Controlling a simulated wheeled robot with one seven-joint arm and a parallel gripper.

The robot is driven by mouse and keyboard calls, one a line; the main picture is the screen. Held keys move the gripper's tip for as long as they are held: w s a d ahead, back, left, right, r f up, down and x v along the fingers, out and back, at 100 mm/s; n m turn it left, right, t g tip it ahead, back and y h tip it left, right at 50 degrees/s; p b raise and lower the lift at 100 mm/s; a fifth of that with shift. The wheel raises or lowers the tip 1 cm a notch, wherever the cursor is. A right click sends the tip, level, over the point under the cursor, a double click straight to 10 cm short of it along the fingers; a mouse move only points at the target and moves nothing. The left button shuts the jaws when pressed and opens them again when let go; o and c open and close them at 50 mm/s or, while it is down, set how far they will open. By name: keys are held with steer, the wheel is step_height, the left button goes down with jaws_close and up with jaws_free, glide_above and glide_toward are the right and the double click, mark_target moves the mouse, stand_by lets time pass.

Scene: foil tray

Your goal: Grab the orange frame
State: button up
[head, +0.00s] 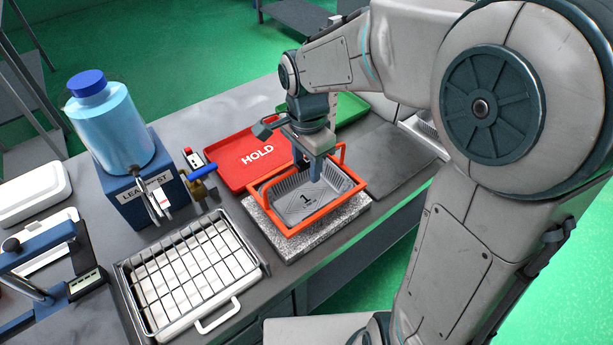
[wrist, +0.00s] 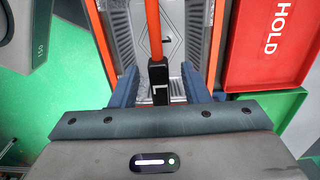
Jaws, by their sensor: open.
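The orange frame (head: 330,212) surrounds a grey foil tray (head: 325,198) marked "1", which sits on a speckled stone slab (head: 295,248). In the head view, my gripper (head: 306,166) points down over the far part of the frame and hides some of it. In the wrist view, an orange bar (wrist: 153,28) of the frame, with a black grip piece (wrist: 158,82), lies between my two blue fingers. My gripper (wrist: 160,88) is open, with a gap visible on both sides of the bar. I cannot tell whether any finger touches it.
A red "HOLD" tray (head: 235,150) lies behind the frame, with a green tray (head: 350,108) to its right. A wire rack (head: 190,275) stands front left. A blue leak-test unit with a bottle (head: 112,125) and a brass valve (head: 200,188) stand left.

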steer(key=shift+f, duration=0.75)
jaws_close()
steer(key=shift+r, duration=0.15)
